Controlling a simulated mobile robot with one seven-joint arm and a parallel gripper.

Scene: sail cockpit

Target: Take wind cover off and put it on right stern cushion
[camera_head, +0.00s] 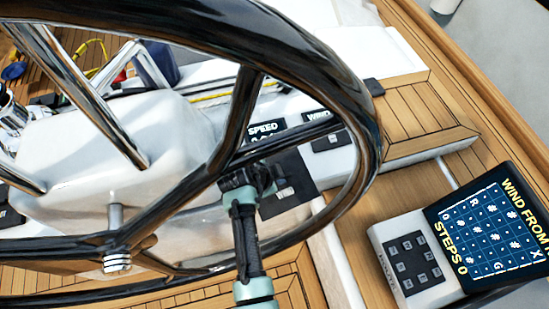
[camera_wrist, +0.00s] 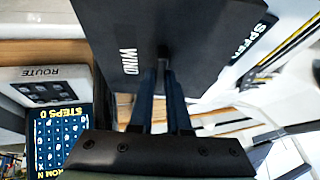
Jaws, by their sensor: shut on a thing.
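The wind cover is a dark square piece lettered WIND (camera_head: 284,192). In the wrist view the wind cover (camera_wrist: 115,45) fills the upper middle, with its face toward the camera. My gripper (camera_head: 262,182) is shut on the wind cover; in the wrist view its fingers (camera_wrist: 163,75) meet at the middle of the cover. I cannot pick out the right stern cushion in either view.
The large black steering wheel (camera_head: 365,110) arches around my gripper, with spokes close by. A SPEED instrument (camera_head: 265,130) is on the white console. A keypad labelled ROUTE (camera_head: 410,265) and a screen (camera_head: 490,230) stand at the lower right. Wooden slatted seating (camera_head: 420,110) lies right.

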